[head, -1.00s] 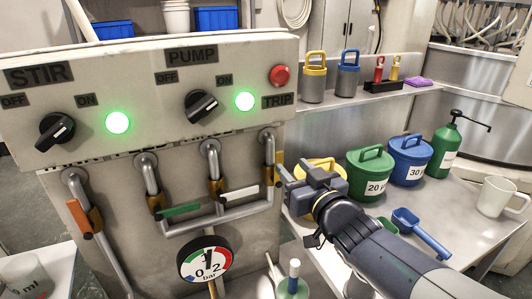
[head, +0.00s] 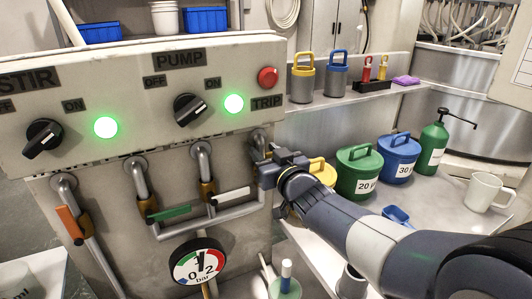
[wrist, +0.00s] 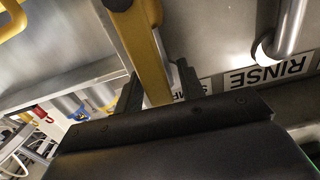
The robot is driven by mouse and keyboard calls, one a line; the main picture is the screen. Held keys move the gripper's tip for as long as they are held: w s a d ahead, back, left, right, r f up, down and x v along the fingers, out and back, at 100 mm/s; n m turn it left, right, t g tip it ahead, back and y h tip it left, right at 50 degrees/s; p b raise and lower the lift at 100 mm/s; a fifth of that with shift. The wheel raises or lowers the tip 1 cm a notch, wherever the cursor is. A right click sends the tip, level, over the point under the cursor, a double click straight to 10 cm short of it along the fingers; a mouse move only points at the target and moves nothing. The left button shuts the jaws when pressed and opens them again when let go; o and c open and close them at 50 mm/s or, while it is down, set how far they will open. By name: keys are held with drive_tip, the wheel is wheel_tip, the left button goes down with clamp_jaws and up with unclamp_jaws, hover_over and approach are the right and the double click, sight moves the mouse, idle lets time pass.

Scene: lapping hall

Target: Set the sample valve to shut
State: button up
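The rightmost valve on the panel has a yellow lever (wrist: 148,55), seen close in the wrist view. My gripper (wrist: 158,88) is open, with one finger on each side of the lever and a gap visible at the right finger. In the head view my gripper (head: 261,160) is at the rightmost pipe (head: 258,140) and hides most of that lever.
Left of it are valves with a white lever (head: 231,195), a green lever (head: 169,213) and an orange lever (head: 69,221). A pressure gauge (head: 198,263) sits below. Lidded buckets, one green (head: 358,172), stand on the bench at right.

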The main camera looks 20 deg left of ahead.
clamp_jaws()
idle(0.5)
drive_tip(key=w+d+f+m+p, duration=0.4)
drive_tip(key=w+f+m+p, duration=0.2)
drive_tip(key=m, duration=1.1)
drive_tip(key=shift+d+f+p, duration=0.4)
drive_tip(key=shift+f, duration=0.5)
drive_tip(key=shift+m, duration=0.3)
drive_tip(key=shift+o, duration=0.8)
unclamp_jaws()
